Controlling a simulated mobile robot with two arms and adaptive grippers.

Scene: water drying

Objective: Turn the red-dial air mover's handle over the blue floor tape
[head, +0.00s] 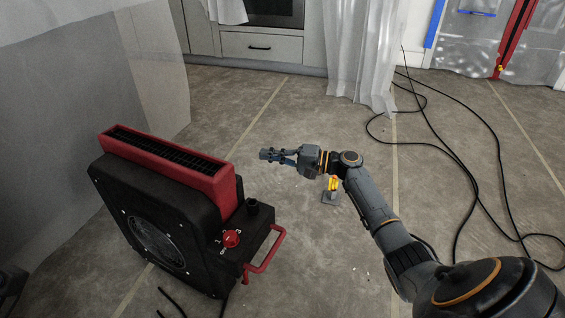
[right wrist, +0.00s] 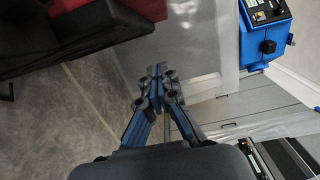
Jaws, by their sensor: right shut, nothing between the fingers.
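The black air mover (head: 165,225) with a red outlet rim stands on the floor at the left in the head view. Its red dial (head: 231,239) is on the near right side, and its red handle (head: 265,250) sticks out to the right. My right gripper (head: 266,155) is shut and empty, above the floor to the right of the outlet and apart from the handle. Its closed fingers also show in the right wrist view (right wrist: 157,72), with part of a red and black body (right wrist: 75,25) at upper left. I see no blue tape on the floor. My left gripper is out of view.
Black cables (head: 455,150) loop across the floor at right. A small yellow-orange item (head: 333,184) stands beside my right arm. Plastic sheeting (head: 358,55) hangs at the back and left. A blue machine (right wrist: 266,35) shows in the right wrist view. Floor behind the gripper is clear.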

